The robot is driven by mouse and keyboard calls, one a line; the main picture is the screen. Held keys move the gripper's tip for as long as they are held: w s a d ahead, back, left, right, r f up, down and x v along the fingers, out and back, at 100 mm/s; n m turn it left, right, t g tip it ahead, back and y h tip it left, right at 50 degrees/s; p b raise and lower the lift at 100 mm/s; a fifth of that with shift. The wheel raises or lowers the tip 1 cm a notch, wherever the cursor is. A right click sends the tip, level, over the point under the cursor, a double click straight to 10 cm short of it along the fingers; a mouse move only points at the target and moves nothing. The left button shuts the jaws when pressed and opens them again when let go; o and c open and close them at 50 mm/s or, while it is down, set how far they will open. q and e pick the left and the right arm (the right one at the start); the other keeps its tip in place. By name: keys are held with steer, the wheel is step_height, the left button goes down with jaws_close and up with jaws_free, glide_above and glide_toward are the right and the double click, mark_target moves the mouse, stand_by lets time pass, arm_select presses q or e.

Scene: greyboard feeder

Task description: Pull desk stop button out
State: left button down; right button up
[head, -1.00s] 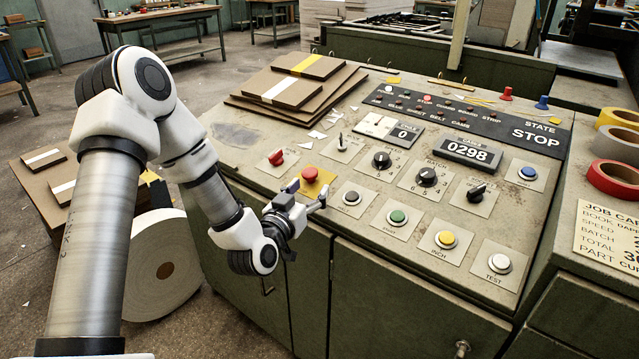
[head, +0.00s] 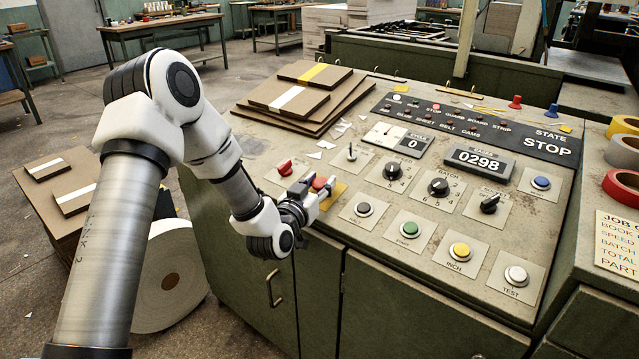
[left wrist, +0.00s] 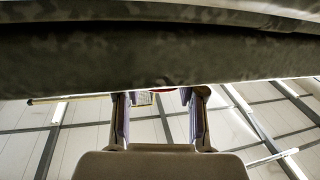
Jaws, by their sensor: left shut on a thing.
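The desk stop button (head: 319,183) is a red mushroom head on a yellow plate (head: 333,196) at the near left of the sloping desk panel. My left gripper (head: 321,190) is at the button, with its fingers on either side of the red head, shut on it. The fingers partly hide the button and its plate. In the left wrist view, a sliver of the red button (left wrist: 165,89) shows between the two fingers of the left gripper (left wrist: 158,100), below the dark desk edge. My right gripper is in neither view.
A second red knob (head: 285,168) sits close by, left of the gripper. Stacked greyboards (head: 300,95) lie behind. The display (head: 480,159) reads 0298, beside the word STOP.

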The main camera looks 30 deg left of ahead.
arm_select(q)
steer(key=shift+r, duration=0.6)
steer(key=shift+f, duration=0.15)
steer(key=c, duration=0.7)
jaws_free()
steer(key=shift+s, duration=0.1)
steer(key=shift+o, duration=0.2)
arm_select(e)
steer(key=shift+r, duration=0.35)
arm_select(q)
steer(key=shift+s, duration=0.3)
steer(key=s+d, duration=0.1)
steer(key=s, duration=1)
steer(key=shift+s+d, duration=0.15)
steer(key=shift+d, duration=0.15)
